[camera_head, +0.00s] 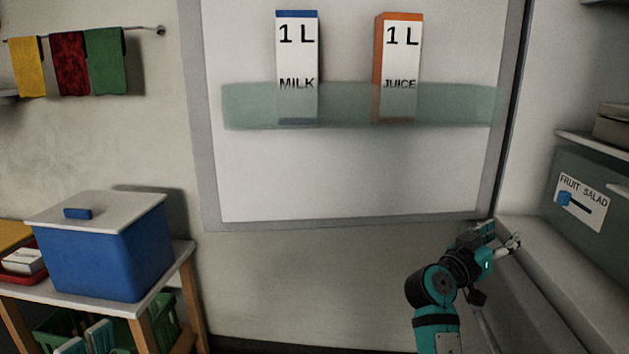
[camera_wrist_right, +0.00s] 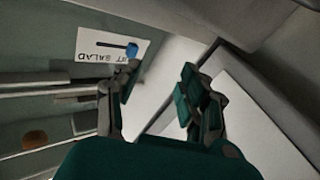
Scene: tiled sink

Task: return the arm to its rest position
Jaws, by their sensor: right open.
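My right gripper (camera_head: 503,240) is at the lower right of the head view, in front of the counter edge below the fruit salad cabinet. In the right wrist view its two fingers (camera_wrist_right: 157,95) stand apart with nothing between them. The right arm comes up from the bottom of the head view and bends to the right. My left gripper is in neither view.
A green-grey cabinet with a "FRUIT SALAD" label (camera_head: 582,202) and blue slider knob stands at right. A white panel (camera_head: 345,180) holds milk (camera_head: 297,65) and juice (camera_head: 398,68) cartons behind a translucent strip. A blue box (camera_head: 105,250) sits on a table at left.

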